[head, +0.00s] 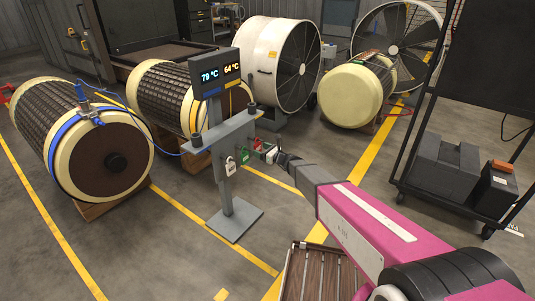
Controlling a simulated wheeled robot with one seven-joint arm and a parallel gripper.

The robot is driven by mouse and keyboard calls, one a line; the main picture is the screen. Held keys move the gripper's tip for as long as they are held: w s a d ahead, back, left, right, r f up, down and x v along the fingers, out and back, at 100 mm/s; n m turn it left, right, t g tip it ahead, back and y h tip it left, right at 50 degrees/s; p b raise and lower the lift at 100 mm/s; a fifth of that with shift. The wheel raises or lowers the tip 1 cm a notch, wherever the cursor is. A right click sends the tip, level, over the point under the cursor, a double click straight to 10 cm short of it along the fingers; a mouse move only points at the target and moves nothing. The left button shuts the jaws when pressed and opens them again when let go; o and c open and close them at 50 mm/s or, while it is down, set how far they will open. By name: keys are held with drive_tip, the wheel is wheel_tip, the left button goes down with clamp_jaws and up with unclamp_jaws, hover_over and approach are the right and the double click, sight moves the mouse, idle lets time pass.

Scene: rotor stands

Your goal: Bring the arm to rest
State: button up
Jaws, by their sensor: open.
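My arm (365,225), pink and grey, reaches from the lower right toward the middle of the head view. My gripper (268,153) is at its far end, beside the crossbar of a grey stand (214,135). The jaws are open but small in the picture; whether they touch anything there I cannot tell. The display (221,74) on the stand reads 79 °C and 64 °C.
Cream-ended rotors lie at left (100,160), centre (165,95) and right (350,95). A white drum fan (270,60) stands behind. A black cart (440,205) with grey cases is at right. A slatted wooden piece (322,275) lies below my arm. Yellow lines mark the open floor.

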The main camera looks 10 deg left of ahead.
drive_tip(key=shift+w+a, duration=0.25)
drive_tip(key=shift+a, duration=0.35)
drive_tip(key=c, duration=0.9)
drive_tip(key=shift+r, duration=0.2)
drive_tip(key=shift+r+v, duration=0.25)
drive_tip(key=shift+v, duration=1)
drive_tip(key=shift+r+v, duration=0.25)
drive_tip(key=shift+v, duration=0.95)
drive_tip(key=shift+r+v, duration=0.3)
drive_tip(key=shift+v, duration=0.95)
drive_tip(key=shift+d, duration=0.1)
